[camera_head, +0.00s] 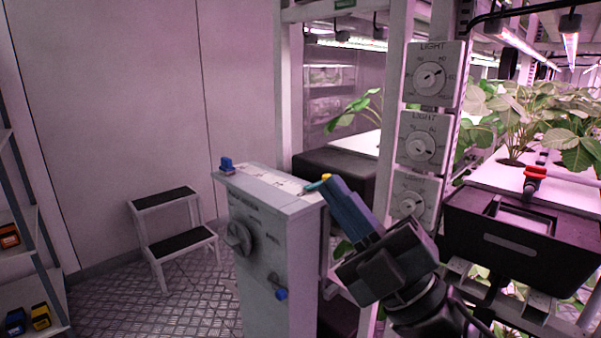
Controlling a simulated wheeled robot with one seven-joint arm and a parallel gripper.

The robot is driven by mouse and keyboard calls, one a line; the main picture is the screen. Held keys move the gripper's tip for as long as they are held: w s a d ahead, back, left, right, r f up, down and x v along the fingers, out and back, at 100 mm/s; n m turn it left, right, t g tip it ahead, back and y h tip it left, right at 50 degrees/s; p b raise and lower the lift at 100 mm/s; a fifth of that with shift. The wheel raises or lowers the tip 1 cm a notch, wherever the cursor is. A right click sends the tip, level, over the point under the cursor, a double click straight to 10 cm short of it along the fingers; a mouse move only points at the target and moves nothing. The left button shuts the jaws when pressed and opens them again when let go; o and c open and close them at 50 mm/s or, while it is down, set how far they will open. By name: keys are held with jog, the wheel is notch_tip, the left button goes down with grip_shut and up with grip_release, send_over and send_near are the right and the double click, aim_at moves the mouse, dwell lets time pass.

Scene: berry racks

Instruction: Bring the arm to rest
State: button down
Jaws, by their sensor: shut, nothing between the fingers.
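My gripper (325,183) reaches in from the lower right, in the middle of the head view. Its blue fingers are shut together and hold nothing. The yellowish fingertips overlap the top right edge of a grey control cabinet (278,260) in the picture; I cannot tell whether they touch it.
The cabinet has a front knob (238,238) and blue valve handles. Light dials (423,140) line the rack post. A black trough (520,237) with a red valve (534,177) stands right. A step stool (172,232) and shelf (30,290) stand left. Floor shows between stool and cabinet.

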jog(key=s+d+f+m+t+h, duration=0.3)
jog(key=s+d+f+m+h, duration=0.2)
jog(key=s+f+m+h, duration=0.4)
jog(key=s+d+f+m+t+h, duration=0.35)
jog(key=s+f+m+h, duration=0.35)
jog(key=m, duration=0.3)
jog(key=s+d+f+m+g+h+p, duration=0.1)
jog(key=s+d+f+m+g+h, duration=0.1)
jog(key=s, duration=0.8)
jog(key=s+d+f+m+g+h, duration=0.2)
jog(key=s+d+f+g, duration=0.3)
jog(key=s, duration=0.5)
jog(key=shift+s+d+m+g+h+p, duration=0.35)
jog(key=shift+d+m+g+h+p, duration=0.1)
jog(key=shift+d+m, duration=0.3)
jog(key=c, duration=1.8)
grip_release()
jog(key=shift+a, duration=0.1)
